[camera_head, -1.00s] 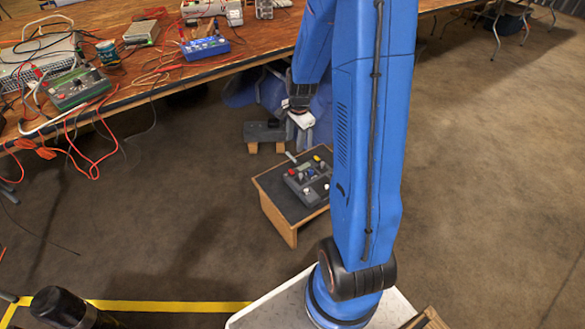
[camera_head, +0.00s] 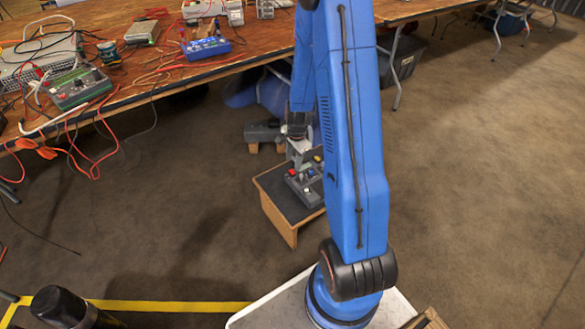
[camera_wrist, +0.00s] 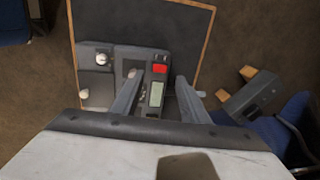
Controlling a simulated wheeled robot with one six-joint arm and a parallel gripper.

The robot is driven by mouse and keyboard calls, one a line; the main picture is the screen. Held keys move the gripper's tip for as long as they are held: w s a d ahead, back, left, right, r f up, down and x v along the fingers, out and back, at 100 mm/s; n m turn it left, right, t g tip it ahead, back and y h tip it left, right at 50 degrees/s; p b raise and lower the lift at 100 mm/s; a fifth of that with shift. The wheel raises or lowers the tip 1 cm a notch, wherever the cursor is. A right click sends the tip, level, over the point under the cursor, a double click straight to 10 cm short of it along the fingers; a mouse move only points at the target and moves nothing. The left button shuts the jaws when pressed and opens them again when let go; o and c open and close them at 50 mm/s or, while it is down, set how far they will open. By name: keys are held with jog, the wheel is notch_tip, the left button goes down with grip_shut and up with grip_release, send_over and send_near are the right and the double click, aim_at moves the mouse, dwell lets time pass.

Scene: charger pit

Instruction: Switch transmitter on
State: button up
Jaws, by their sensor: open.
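The transmitter is a dark grey box (camera_head: 303,188) with knobs and coloured controls, on a low wooden stand (camera_head: 277,227) with a dark top. In the wrist view it (camera_wrist: 126,55) shows white knobs at left, a red switch (camera_wrist: 160,68) and a small display (camera_wrist: 156,94). My gripper (camera_head: 299,152) is over the far side of the transmitter. In the wrist view my gripper (camera_wrist: 158,95) is open, with one finger on each side of the display. Nothing is held between the fingers. I cannot tell whether they touch the box. The gripper body hides the nearest part.
A grey device (camera_head: 262,131) on wooden blocks stands on the floor behind the stand. A wooden workbench (camera_head: 150,80) with electronics and hanging cables is at upper left. A blue chair (camera_wrist: 280,130) is at right in the wrist view. The floor at right is clear.

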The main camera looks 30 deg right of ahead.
aim_at(292, 172)
jog(key=shift+w+f, duration=0.15)
jog(key=shift+f, duration=1.15)
jog(key=shift+w+f, duration=0.15)
jog(key=shift+f, duration=1.1)
grip_shut()
